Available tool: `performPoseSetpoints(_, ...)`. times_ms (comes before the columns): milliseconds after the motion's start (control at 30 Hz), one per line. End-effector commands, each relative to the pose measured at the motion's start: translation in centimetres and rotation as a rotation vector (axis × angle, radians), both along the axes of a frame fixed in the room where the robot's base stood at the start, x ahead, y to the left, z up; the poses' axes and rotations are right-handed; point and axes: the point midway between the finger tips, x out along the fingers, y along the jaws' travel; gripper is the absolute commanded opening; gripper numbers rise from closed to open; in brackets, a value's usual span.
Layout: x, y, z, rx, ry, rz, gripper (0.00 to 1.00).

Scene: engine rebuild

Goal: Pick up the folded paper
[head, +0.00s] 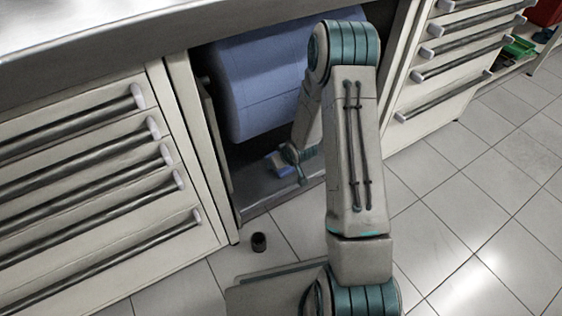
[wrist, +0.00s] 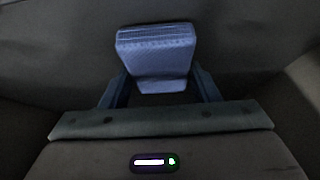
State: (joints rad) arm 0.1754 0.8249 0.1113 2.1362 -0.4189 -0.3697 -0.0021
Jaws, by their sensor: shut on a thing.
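The folded paper (wrist: 157,52) is a small blue block with fine lines along its far edge. In the wrist view it sits between the two fingers of my gripper (wrist: 157,85), which is shut on it. In the head view the folded paper (head: 280,164) shows as a small blue patch low inside the open cabinet bay, at the end of my arm. My gripper (head: 298,170) is partly hidden there and looks small. I cannot tell whether the paper touches the bay floor.
A large blue paper roll (head: 255,85) hangs in the bay just above my gripper. Drawer cabinets (head: 95,170) stand on the left and right (head: 455,60). A small dark cylinder (head: 259,242) stands on the tiled floor in front. The floor at right is clear.

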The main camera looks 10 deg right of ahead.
Motion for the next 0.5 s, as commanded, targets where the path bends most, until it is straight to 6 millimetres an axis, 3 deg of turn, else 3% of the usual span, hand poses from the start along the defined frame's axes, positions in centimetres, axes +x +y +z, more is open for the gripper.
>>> performPoseSetpoints(333,0.1,0.0,3.7,0.001,-0.002,0.0,0.34)
performPoseSetpoints(500,-3.3,-1.1,3.5,0.001,0.006,-0.002,0.34)
